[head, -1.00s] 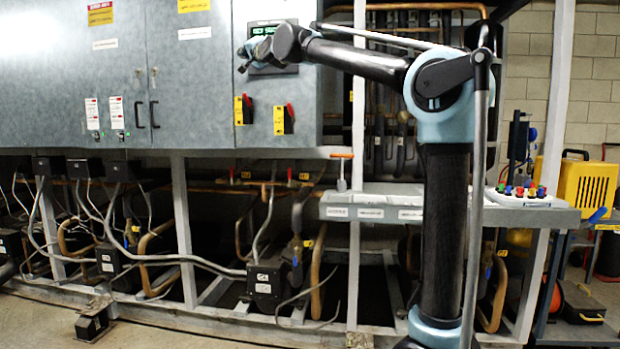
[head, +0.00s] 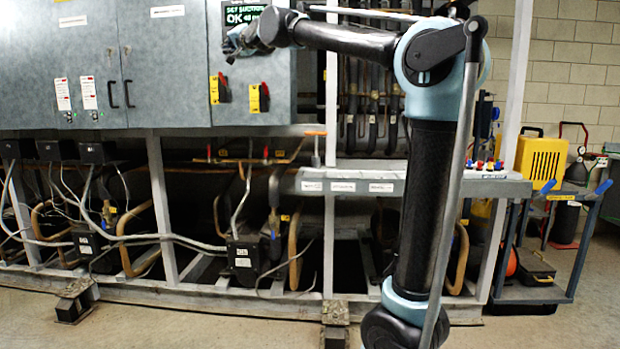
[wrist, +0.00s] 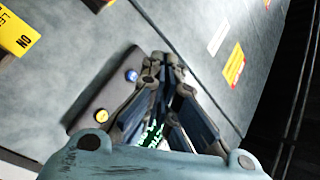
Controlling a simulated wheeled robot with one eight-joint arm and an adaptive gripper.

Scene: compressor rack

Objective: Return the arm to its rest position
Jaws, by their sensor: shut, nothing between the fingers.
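My gripper (wrist: 165,65) is shut and empty in the wrist view, its fingers drawn together in front of a dark controller panel (wrist: 98,98). The panel has a blue and a yellow button, and green display text shows between my fingers. In the head view my gripper (head: 234,48) is small and partly blends with the panel behind it. The arm is raised, its upper part stretched left towards the grey cabinet. The panel's green display (head: 243,13) reads "SET SUCTION OK", partly covered by my gripper. I cannot tell the exact gap between gripper and panel.
The grey cabinet (head: 165,75) fills the upper left, with red-and-yellow switches (head: 259,97) below the panel. A shelf (head: 420,184) runs behind my arm. A cart with a yellow case (head: 540,162) stands at right. Floor is clear at lower right.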

